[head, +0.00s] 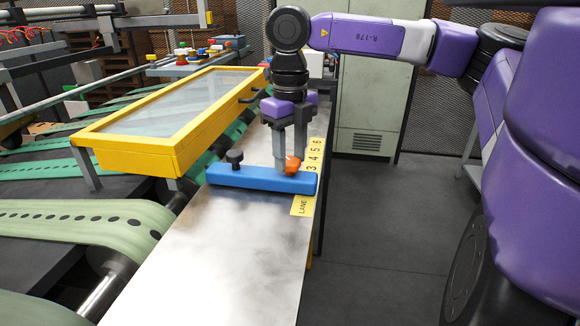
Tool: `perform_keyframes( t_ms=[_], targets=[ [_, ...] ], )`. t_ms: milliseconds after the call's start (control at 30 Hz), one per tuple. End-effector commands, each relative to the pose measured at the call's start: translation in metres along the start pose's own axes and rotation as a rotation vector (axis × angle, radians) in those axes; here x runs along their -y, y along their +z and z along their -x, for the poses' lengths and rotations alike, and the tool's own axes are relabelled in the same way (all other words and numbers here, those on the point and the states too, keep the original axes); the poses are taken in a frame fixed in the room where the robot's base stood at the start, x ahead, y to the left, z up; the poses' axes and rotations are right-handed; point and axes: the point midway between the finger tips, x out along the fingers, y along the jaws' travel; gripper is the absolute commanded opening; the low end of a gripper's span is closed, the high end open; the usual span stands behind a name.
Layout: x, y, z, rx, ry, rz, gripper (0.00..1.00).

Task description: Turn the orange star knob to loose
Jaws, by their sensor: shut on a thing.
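The orange star knob (293,166) sits on top of a blue bar (262,180), towards the bar's right end. My gripper (290,163) points straight down over it, with its grey fingers on the knob. The gripper is shut on the knob, and the fingers hide part of it. A black knob (235,158) stands upright near the left end of the same bar. Whether the orange knob is tight or loose cannot be told from this view.
The bar lies across a metal table (222,250), beside a yellow number strip (314,157) and a "LANE" label (301,205). A yellow-framed clear guard (140,155) stands close on the left. Green belts (85,222) run further left. Floor on the right is clear.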

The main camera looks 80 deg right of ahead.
Motion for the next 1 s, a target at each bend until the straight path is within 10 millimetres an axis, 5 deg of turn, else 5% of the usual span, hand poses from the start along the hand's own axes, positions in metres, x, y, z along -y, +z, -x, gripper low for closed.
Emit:
perform_keyframes(
  t_ms=[600,1000],
  targets=[
    [-0.0003,0.0007,-0.0008,0.003,0.000,0.555,0.01],
    [-0.0004,0.0009,0.0007,0.004,0.000,0.754,0.01]
  ],
)
